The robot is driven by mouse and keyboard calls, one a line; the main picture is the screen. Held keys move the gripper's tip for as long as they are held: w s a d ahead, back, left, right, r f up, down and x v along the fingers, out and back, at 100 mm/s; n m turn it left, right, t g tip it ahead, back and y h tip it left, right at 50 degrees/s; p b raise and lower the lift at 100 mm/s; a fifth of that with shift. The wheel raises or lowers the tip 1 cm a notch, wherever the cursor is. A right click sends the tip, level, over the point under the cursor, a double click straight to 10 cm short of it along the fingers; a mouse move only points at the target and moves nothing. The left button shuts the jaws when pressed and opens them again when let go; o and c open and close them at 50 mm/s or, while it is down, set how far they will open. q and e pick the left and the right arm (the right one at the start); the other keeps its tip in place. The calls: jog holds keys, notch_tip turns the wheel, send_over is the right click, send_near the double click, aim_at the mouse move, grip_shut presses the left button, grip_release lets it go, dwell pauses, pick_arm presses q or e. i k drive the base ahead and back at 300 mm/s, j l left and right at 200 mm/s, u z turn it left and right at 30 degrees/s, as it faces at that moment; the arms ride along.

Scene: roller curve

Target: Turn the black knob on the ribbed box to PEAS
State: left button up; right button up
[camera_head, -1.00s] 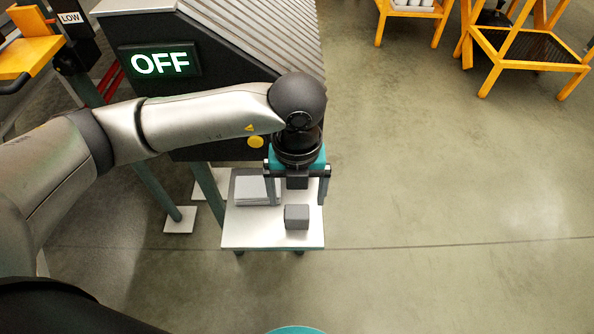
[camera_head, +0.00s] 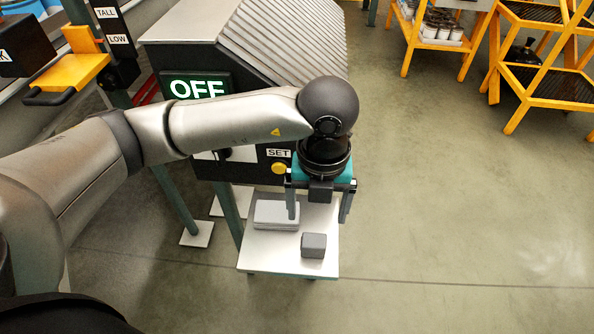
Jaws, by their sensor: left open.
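The ribbed box (camera_head: 205,30) stands at upper centre, dark-sided with a grey ribbed sloping top. Its lit green display reads OFF, partly covered by my left arm. A black knob (camera_head: 224,154) on a white plate shows just below the arm on the box's front; most of the plate is hidden, and I cannot read the knob's setting or any PEAS label. My left gripper (camera_head: 319,206) is open and empty, pointing down over the small white table, right of the knob and apart from it. My right gripper is not in view.
A yellow button (camera_head: 279,168) labelled SET sits between knob and gripper. The white table (camera_head: 270,259) holds a grey block (camera_head: 313,245) and a flat grey box (camera_head: 276,214). Floor at right is clear; yellow racks stand beyond.

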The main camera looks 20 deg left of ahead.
aim_at(220, 155)
jog(key=u, duration=1.3)
jog(key=l+z, duration=0.1)
jog(key=l, duration=0.45)
